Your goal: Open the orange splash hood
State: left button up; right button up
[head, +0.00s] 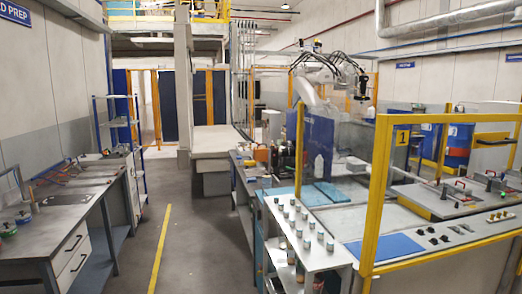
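A yellow-orange frame (379,190) with clear panels stands around the front and left of a workstation at the right. It carries a number 1 plate. A smaller orange item (261,153) sits among bottles on the bench further back. I cannot tell for certain which of these, if either, is the orange splash hood, or whether a hood is open or shut. Neither of my grippers shows in the head view, and nothing is seen touching the frame.
A white shelf cart (310,252) with small jars stands against the workstation's near left side. A grey workbench (65,200) with drawers lines the left. The floor aisle with a yellow line (160,250) is clear. A white robot arm (312,92) stands behind the panels.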

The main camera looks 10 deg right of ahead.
aim_at(263, 154)
jog(key=i+u, duration=0.25)
jog(key=i+j+u, duration=0.1)
jog(key=u, duration=0.2)
jog(key=i+l+z, duration=0.2)
jog(key=i, duration=0.7)
jog(key=i+j+z, duration=0.15)
jog(key=i, duration=0.7)
jog(key=i+j+z, duration=0.2)
jog(key=i, duration=2)
jog(key=i+j+z, duration=0.15)
jog(key=i, duration=1.15)
